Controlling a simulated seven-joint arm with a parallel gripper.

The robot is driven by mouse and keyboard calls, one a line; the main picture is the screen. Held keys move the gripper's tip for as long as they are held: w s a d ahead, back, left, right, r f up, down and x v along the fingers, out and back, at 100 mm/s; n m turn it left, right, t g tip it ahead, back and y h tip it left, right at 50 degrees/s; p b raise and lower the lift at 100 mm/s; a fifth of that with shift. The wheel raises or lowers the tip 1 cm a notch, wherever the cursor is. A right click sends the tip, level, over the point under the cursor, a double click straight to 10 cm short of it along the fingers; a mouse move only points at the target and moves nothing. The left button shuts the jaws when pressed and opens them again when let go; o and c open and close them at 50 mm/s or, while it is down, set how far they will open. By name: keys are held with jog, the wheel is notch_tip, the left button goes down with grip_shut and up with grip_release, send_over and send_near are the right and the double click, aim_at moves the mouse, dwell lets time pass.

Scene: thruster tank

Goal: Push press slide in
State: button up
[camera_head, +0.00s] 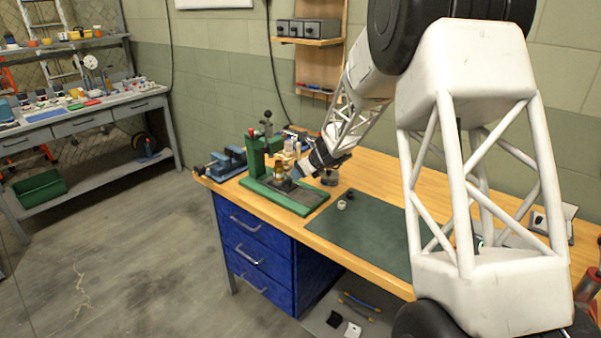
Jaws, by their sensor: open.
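A green press (258,152) stands at the left end of the wooden workbench, with a lever topped by a dark knob. Its green base (308,203) extends toward the front right and carries a dark slide plate (300,193). A small brass-coloured part (280,172) sits under the press head, on or just above the slide. My gripper (297,171) is at the press, close to the right of the brass part. The fingers are small and partly blurred in this view; they look empty. I cannot tell whether they touch the slide.
A blue vise (228,161) is left of the press. A dark green mat (365,222) lies to the right, with small round parts (345,199) near its left edge. My arm covers the right of the bench. Blue drawers (255,240) are below.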

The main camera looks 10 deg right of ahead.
aim_at(290, 179)
jog(key=m, duration=3.6)
jog(key=shift+w+a+f, duration=0.1)
jog(key=shift+x, duration=3.7)
